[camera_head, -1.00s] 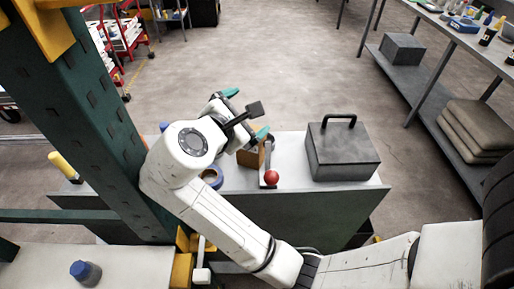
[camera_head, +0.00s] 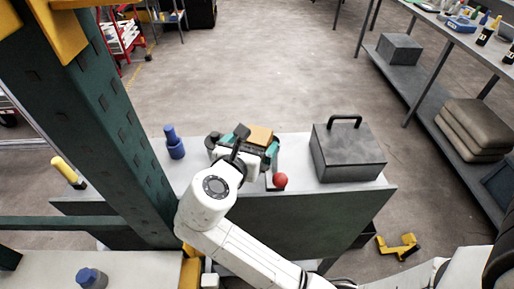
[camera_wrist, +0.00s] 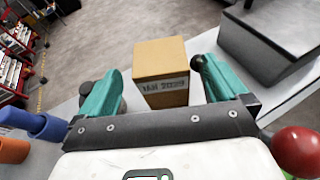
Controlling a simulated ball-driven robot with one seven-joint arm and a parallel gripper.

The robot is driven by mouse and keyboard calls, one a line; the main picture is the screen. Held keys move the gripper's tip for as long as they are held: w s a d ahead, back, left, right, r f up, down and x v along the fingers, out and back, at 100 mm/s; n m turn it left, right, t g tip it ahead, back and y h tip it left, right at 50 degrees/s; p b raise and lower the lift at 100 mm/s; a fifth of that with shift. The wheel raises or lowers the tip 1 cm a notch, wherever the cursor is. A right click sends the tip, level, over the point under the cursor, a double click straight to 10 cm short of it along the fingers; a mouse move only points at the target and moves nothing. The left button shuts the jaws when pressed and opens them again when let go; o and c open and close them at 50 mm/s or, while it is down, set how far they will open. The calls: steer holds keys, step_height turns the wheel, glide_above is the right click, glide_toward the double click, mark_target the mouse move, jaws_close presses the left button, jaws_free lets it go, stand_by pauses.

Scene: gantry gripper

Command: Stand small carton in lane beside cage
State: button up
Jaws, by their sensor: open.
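The small carton (camera_wrist: 160,62) is a tan box with a printed label on its near face. In the wrist view it stands upright on the grey bench between my teal fingers, with a gap visible on each side. In the head view only its top (camera_head: 260,134) shows above my gripper (camera_head: 243,147). My gripper (camera_wrist: 162,68) is open around or just short of the carton; the exact depth is hard to tell. A lane or cage cannot be clearly made out.
A dark grey box with a handle (camera_head: 347,153) stands right of the carton. A red ball (camera_head: 280,180) is near my gripper's right side. A blue bottle (camera_head: 174,145) stands left; an orange cylinder (camera_wrist: 12,150) shows lower left. A green post (camera_head: 120,130) rises at left.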

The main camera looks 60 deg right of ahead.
mark_target(257, 137)
steer(key=x, duration=0.5)
steer(key=shift+p, duration=0.3)
steer(key=shift+c, duration=0.3)
steer(key=c, duration=1.2)
steer(key=shift+c, duration=0.7)
steer(key=shift+r, duration=0.15)
